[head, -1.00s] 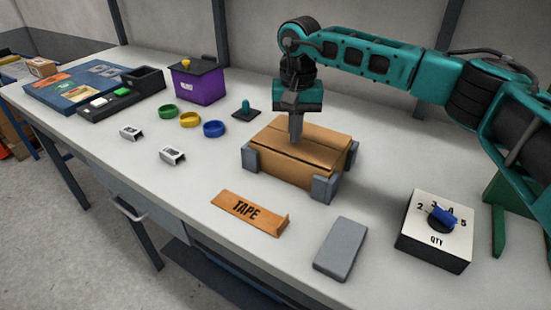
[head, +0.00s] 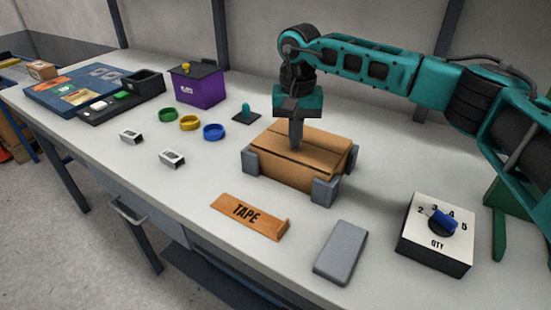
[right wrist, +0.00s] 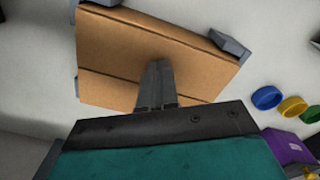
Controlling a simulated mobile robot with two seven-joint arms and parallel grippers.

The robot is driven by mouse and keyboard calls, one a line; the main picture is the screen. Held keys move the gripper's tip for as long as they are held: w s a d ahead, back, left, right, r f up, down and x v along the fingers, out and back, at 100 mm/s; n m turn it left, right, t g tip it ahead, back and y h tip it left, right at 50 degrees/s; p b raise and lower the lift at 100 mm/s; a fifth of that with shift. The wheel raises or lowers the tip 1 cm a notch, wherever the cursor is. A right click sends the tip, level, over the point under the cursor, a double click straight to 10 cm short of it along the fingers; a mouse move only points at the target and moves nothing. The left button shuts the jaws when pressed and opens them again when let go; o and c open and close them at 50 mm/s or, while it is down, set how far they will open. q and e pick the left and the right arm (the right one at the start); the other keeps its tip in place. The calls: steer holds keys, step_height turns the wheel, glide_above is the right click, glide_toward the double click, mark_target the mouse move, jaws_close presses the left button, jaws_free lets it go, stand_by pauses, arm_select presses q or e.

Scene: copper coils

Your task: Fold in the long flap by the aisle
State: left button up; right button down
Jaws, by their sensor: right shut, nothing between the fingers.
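A brown cardboard box (head: 284,173) stands on the bench between grey corner blocks (head: 325,190). Its top flaps lie about flat, and a dark seam runs lengthwise between them. The long flap on the aisle side (head: 270,151) lies folded inward over the top. My right gripper (head: 296,146) is shut and empty, pointing down with its fingertips at the top of the box near the seam. In the right wrist view the shut fingers (right wrist: 157,80) reach over the box top (right wrist: 120,45). Whether the tips touch the cardboard I cannot tell. My left gripper is not in view.
A TAPE marker (head: 250,214) and a grey block (head: 340,252) lie in front of the box. A QTY dial box (head: 435,235) stands to the right. Coloured rings (head: 190,122), a teal-knobbed piece (head: 246,114) and a purple bin (head: 198,88) are to the left.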

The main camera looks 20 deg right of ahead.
step_height(320, 180, up, 3)
steer(key=shift+r+p, duration=0.2)
steer(key=shift+p, duration=0.7)
step_height(320, 180, up, 6)
steer(key=p, duration=0.4)
